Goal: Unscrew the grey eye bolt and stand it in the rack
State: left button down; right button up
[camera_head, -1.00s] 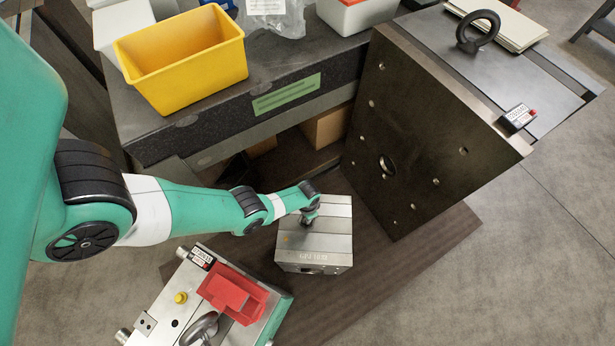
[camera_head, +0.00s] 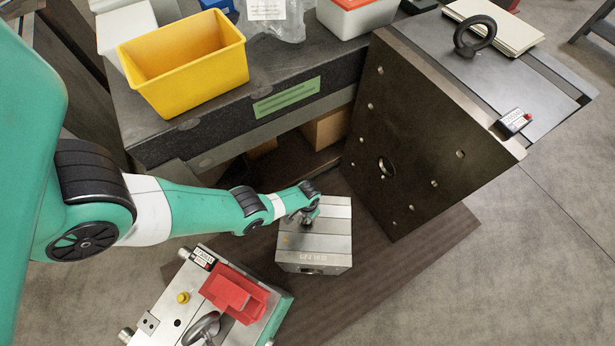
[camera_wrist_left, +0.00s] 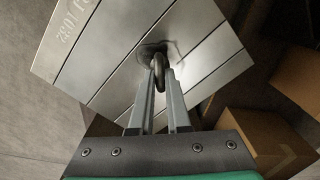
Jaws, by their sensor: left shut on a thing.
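My left gripper (camera_head: 305,218) is over the small steel mould block (camera_head: 320,255) on the floor board. In the left wrist view its two fingers (camera_wrist_left: 164,76) are closed around the ring of a grey eye bolt (camera_wrist_left: 160,68). The eye bolt stands at the block's top face, and its ring is seen nearly edge-on. Whether its thread is still in the block cannot be told. Another grey eye bolt (camera_head: 200,330) is on the mould base at lower left. A black eye bolt (camera_head: 475,36) stands on the large mould base at upper right. I cannot identify the rack with certainty.
A red tray (camera_head: 234,294) lies on the lower-left mould base (camera_head: 165,317). A yellow bin (camera_head: 185,65) stands on the dark bench (camera_head: 290,65) behind. The tall dark plate (camera_head: 410,135) rises right of the small block. Cardboard boxes (camera_wrist_left: 265,135) are close by in the wrist view.

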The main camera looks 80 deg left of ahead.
pick_arm(q)
jog(key=shift+r+p, duration=1.55)
jog(key=shift+r, duration=0.25)
jog(key=c, duration=1.4)
grip_release()
jog(key=shift+f, duration=0.1)
grip_shut()
